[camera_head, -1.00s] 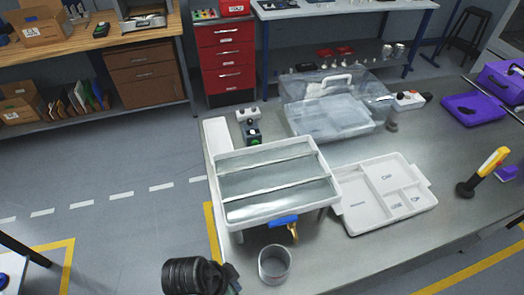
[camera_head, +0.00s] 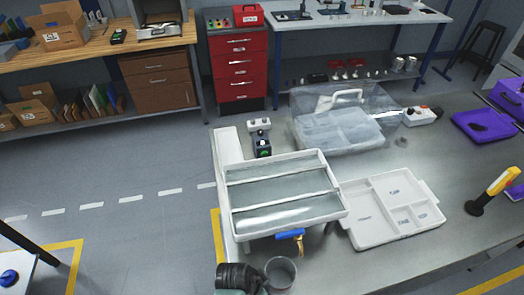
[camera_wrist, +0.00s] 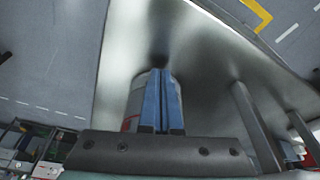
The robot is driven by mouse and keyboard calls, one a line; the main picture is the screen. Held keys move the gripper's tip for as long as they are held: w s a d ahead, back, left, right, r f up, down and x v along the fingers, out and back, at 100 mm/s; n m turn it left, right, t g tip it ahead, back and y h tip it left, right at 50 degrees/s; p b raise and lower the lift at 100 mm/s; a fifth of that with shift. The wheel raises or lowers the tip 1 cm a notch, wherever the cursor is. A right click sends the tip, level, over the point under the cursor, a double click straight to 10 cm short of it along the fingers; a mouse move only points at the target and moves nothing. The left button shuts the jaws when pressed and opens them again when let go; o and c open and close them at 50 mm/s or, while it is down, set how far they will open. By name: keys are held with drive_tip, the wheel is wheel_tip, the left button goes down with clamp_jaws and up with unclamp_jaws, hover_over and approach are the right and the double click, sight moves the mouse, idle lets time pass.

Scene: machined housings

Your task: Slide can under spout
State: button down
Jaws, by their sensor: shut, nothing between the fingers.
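The can (camera_head: 281,275) is a grey open-topped cylinder standing upright on the metal bench, in front of the basin. The spout (camera_head: 297,243) is a brass tap with a blue handle (camera_head: 289,234) under the front edge of the white-rimmed basin (camera_head: 343,212). The can is in front of the spout and slightly left of it. My gripper (camera_wrist: 160,74) is shut and empty, its blue fingers together in the wrist view. The can (camera_wrist: 136,105) shows behind them, partly hidden. In the head view my wrist is close to the can's left side. I cannot tell if the fingers touch it.
A white compartment tray (camera_head: 372,235) lies right of the basin. The bench's left edge is near the can. The bench in front of the tray is clear.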

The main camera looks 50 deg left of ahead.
sight(285, 275)
drive_tip(key=w+b, duration=0.2)
drive_tip(key=w, duration=0.4)
drive_tip(key=shift+w+f, duration=0.15)
drive_tip(key=shift+w, duration=0.05)
drive_tip(key=shift+w+d, duration=0.1)
drive_tip(key=shift+w, duration=0.25)
drive_tip(key=shift+s, duration=0.1)
